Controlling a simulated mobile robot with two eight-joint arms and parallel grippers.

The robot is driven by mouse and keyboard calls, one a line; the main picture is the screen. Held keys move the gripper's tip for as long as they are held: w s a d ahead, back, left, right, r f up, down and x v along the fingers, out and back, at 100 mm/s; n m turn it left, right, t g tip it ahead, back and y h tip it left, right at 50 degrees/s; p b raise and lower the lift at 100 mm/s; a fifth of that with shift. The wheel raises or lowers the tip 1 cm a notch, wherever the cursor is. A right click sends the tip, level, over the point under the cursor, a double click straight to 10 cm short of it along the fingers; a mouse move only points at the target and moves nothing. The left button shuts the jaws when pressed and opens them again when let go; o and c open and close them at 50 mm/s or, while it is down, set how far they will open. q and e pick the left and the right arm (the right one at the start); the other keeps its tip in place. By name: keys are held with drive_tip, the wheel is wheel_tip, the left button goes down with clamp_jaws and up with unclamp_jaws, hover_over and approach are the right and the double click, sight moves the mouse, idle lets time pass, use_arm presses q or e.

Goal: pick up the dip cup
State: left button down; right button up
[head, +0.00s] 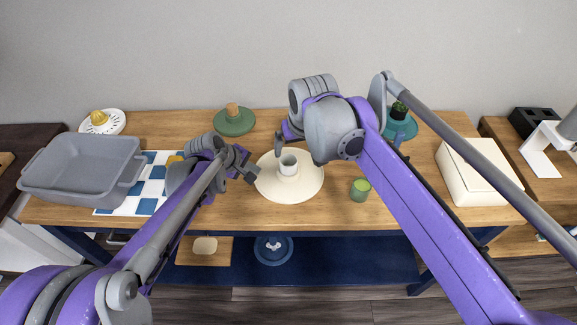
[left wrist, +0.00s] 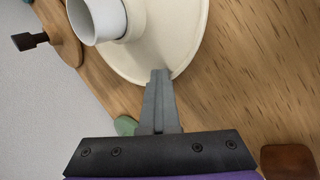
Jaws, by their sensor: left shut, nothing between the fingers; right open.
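A small white cup (head: 288,163), which looks like the dip cup, stands upright at the middle of a round cream plate (head: 308,184). In the left wrist view, the cup (left wrist: 98,18) shows at the top, cut off by the frame edge, on the cream plate (left wrist: 180,40). My left gripper (head: 252,177) is shut and empty at the plate's left side, apart from the cup. Its shut fingertips (left wrist: 160,74) show over the plate's rim. My right gripper (head: 281,143) is open just behind the cup, partly hidden by its own wrist.
A green cup (head: 361,189) stands right of the plate. A green lidded dish (head: 233,122) is behind it. A grey bin (head: 80,166) and blue-white checked cloth (head: 132,204) lie left. A cream box (head: 476,178) stands right. The table front (head: 270,219) is clear.

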sight(289, 160)
drive_tip(key=x, duration=1.2)
drive_tip(key=shift+w+a, duration=0.25)
drive_tip(key=shift+a, duration=0.1)
drive_tip(key=shift+c, duration=0.3)
clamp_jaws()
